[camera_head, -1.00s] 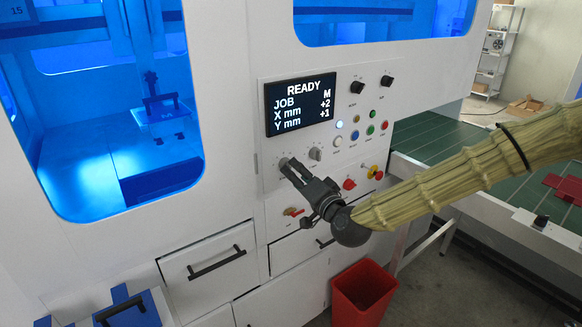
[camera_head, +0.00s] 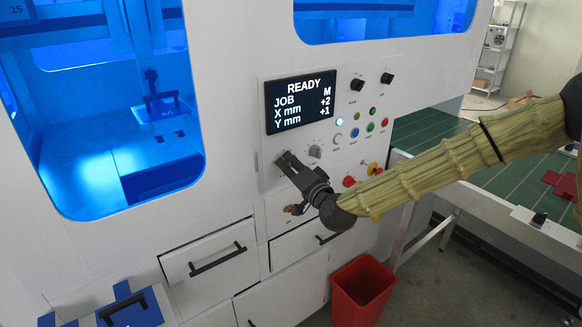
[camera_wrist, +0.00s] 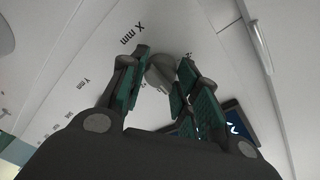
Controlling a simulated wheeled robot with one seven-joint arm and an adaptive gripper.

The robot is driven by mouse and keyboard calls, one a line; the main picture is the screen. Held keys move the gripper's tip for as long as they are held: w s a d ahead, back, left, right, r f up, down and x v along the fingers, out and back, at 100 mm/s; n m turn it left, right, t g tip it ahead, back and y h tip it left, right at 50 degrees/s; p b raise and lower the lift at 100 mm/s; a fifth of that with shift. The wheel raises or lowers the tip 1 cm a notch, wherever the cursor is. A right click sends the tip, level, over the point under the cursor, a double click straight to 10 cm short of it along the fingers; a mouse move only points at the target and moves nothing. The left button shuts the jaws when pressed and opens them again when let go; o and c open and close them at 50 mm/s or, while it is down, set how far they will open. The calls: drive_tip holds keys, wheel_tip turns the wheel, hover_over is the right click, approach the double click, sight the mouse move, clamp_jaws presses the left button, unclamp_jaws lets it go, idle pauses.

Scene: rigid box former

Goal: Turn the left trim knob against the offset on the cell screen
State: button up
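The cell screen (camera_head: 301,101) reads READY, JOB M, X mm +2, Y mm +1. My gripper (camera_head: 284,160) is at the left trim knob on the white panel below the screen, and hides that knob in the head view. In the wrist view the grey left trim knob (camera_wrist: 161,72), beside the label X mm, lies between the fingertips of my gripper (camera_wrist: 163,62). The fingertips are apart, close to its sides; I cannot tell whether they touch it. The right trim knob (camera_head: 315,151) is free, just right of my gripper.
Two black knobs (camera_head: 357,85) and several coloured buttons (camera_head: 370,127) are right of the screen. A red button (camera_head: 349,181) and a red-yellow switch (camera_head: 372,167) sit near my wrist. Drawers with black handles (camera_head: 217,259) and a red bin (camera_head: 363,291) are below.

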drive_tip(key=shift+f+b, duration=0.1)
drive_tip(key=shift+b, duration=0.2)
drive_tip(key=shift+w+d+f+n+y+b, duration=0.1)
drive_tip(key=shift+n+y+b, duration=0.3)
drive_tip(key=shift+n+b, duration=2.1)
drive_tip(key=shift+s+n+y+b, duration=0.1)
drive_tip(key=shift+n+y+b, duration=0.3)
drive_tip(key=shift+n+b, duration=2.1)
drive_tip(key=shift+w+d+f+n+y+b, duration=0.1)
drive_tip(key=shift+n+y+b, duration=0.3)
drive_tip(key=shift+n+b, duration=2.1)
drive_tip(key=shift+r+n+p, duration=0.1)
drive_tip(key=shift+n+p, duration=1.05)
drive_tip(key=shift+n, duration=0.05)
drive_tip(key=o, duration=1)
drive_tip(key=shift+o, duration=0.2)
